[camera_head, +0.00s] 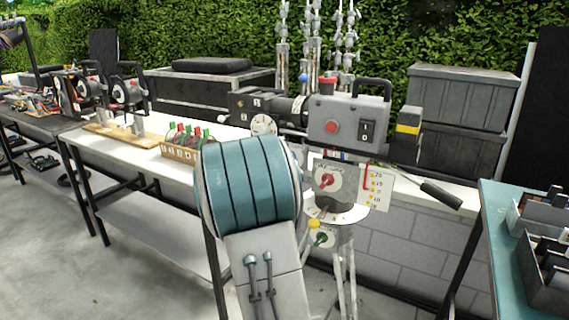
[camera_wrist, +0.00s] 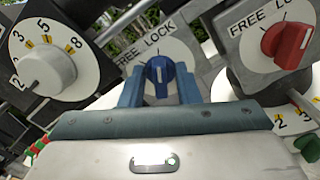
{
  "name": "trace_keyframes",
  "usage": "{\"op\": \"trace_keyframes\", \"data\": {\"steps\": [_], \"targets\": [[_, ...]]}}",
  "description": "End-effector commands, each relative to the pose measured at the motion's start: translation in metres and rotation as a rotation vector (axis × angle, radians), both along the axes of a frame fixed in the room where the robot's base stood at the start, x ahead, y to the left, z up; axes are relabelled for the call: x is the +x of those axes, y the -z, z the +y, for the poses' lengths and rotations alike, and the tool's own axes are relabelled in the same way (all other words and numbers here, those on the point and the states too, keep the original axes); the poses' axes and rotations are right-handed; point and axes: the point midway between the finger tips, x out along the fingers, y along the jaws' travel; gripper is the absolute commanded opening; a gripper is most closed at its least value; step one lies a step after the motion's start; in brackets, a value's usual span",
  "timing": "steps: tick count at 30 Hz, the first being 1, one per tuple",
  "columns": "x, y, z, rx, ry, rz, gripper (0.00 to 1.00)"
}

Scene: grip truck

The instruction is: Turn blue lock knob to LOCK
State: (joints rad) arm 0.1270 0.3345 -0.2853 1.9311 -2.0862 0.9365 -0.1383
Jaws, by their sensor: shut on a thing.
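The blue lock knob (camera_wrist: 159,76) is in the upper middle of the wrist view, on a round white dial (camera_wrist: 172,52) with FREE at its left and LOCK to the upper right. The white line on the knob points roughly straight up in that view. My gripper (camera_wrist: 160,88) has one teal finger on each side of the knob and is shut on it. In the head view my own arm covers the gripper and the blue knob.
A red FREE/LOCK knob (camera_wrist: 288,42) is close on the right, and a white numbered knob (camera_wrist: 48,68) on the left. In the head view the camera (camera_head: 350,118) stands on its tripod, with a black pan handle (camera_head: 440,194) reaching right. A white table (camera_head: 120,160) is behind.

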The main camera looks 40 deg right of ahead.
Motion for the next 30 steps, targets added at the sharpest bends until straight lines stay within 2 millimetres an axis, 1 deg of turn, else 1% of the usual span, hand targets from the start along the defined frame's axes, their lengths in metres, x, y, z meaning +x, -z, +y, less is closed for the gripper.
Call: {"op": "trace_keyframes", "data": {"steps": [5, 6, 7, 20, 23, 25, 30], "targets": [[-0.001, 0.000, -0.002, 0.001, 0.004, -0.001, 0.07], [-0.001, 0.000, -0.002, 0.000, 0.004, 0.000, 0.32], [-0.001, 0.000, -0.002, 0.000, 0.004, 0.000, 0.35], [0.000, 0.000, 0.004, 0.000, -0.002, 0.000, 0.35], [-0.004, 0.000, 0.013, -0.001, -0.004, -0.001, 0.35], [-0.008, 0.000, 0.025, 0.000, -0.006, -0.001, 0.35], [-0.023, 0.000, 0.061, 0.000, -0.007, -0.001, 0.35]]}}
